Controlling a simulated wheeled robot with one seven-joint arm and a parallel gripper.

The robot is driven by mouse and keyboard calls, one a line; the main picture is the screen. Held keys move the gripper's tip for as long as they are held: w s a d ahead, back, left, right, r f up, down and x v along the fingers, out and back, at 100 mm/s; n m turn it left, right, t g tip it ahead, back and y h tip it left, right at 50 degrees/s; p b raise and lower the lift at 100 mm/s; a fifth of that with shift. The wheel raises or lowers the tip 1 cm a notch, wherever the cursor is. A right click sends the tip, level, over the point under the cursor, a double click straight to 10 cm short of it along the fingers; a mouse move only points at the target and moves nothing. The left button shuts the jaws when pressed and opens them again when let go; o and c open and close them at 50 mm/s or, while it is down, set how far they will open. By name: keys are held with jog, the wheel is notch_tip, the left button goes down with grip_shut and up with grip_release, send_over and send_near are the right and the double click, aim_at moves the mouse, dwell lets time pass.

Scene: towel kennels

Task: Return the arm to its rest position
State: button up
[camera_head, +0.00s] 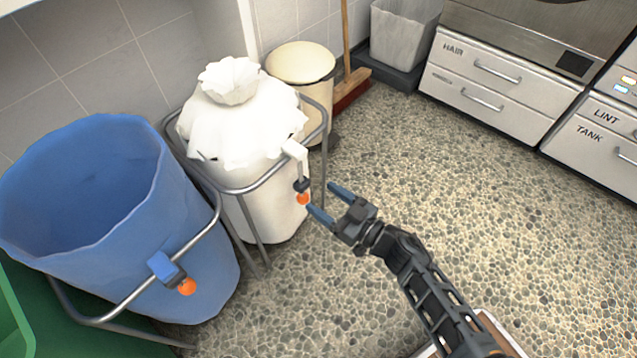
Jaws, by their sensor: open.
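My gripper (328,203) is at the end of my dark arm, which reaches in from the lower right. Its two blue-tipped fingers are spread apart with nothing between them. They point up and left, close to an orange knob (303,198) on the front of a white bag (262,205) in a metal frame stand. The fingertips look apart from the knob, but the exact gap is hard to tell. The white bag has a gathered, crumpled top (230,80).
A blue bag (205,275) in a metal stand, with another orange knob (187,287), stands left. Behind are a cream lidded bin (300,62), a broom (352,88) and a grey bin (403,35). Drawers (490,85) line the right back. The pebbled floor (480,190) is clear.

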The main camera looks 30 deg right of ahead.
jog(key=shift+s, duration=0.1)
jog(key=s+a+r+m+h, duration=0.1)
jog(key=s+r+h, duration=0.1)
jog(key=s+r, duration=0.5)
jog(key=s+r+m+h, duration=0.1)
jog(key=s+r+h, duration=0.1)
jog(key=s, duration=0.9)
jog(key=s+a+r+m+h, duration=0.1)
jog(key=s+r, duration=0.4)
jog(key=s, duration=0.3)
jog(key=s+r+g, duration=0.2)
jog(key=s+r, duration=0.5)
jog(key=r, duration=0.3)
notch_tip(320, 180, up, 27)
jog(key=p, duration=2.7)
jog(key=shift+r+m+h, duration=0.2)
jog(key=shift+m+h, duration=0.1)
jog(key=shift+s, duration=0.1)
